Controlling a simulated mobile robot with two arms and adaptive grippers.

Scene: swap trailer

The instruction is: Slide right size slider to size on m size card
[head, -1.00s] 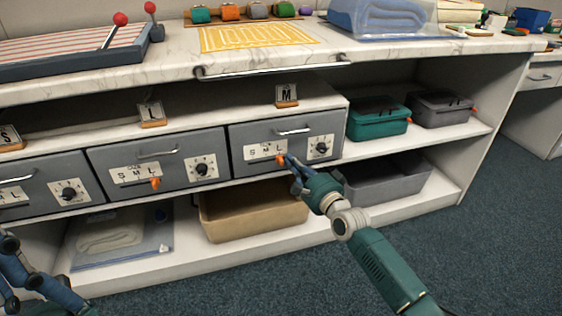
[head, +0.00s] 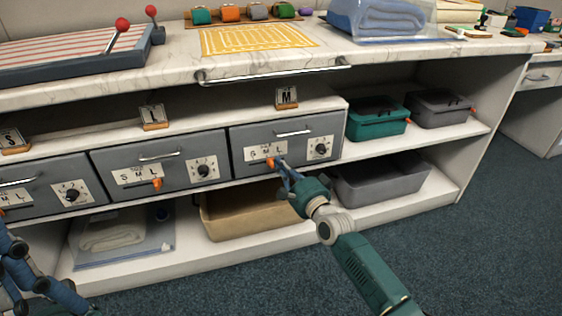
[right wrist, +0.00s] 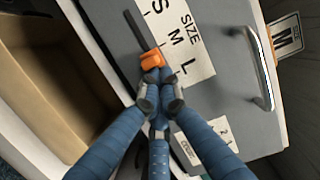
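The right drawer (head: 285,140) has a white S M L size plate with an orange right size slider (head: 270,162) on a track below the letters. In the right wrist view the slider (right wrist: 152,60) is around M, slightly toward L. The size card (head: 286,97) standing above this drawer reads M. My right gripper (head: 283,166) has its fingers drawn together, with the tips (right wrist: 163,80) against the slider's L side; the slider does not look enclosed between them. My left gripper (head: 25,270) is partly in view at the lower left, and its finger state is unclear.
The middle drawer (head: 200,150) has its own slider and dial, with an L card (head: 152,116) above; an S card (head: 12,140) stands farther left. A dial (head: 320,149) and handle (head: 294,133) are close to my right gripper. A tan bin (head: 250,222) sits below.

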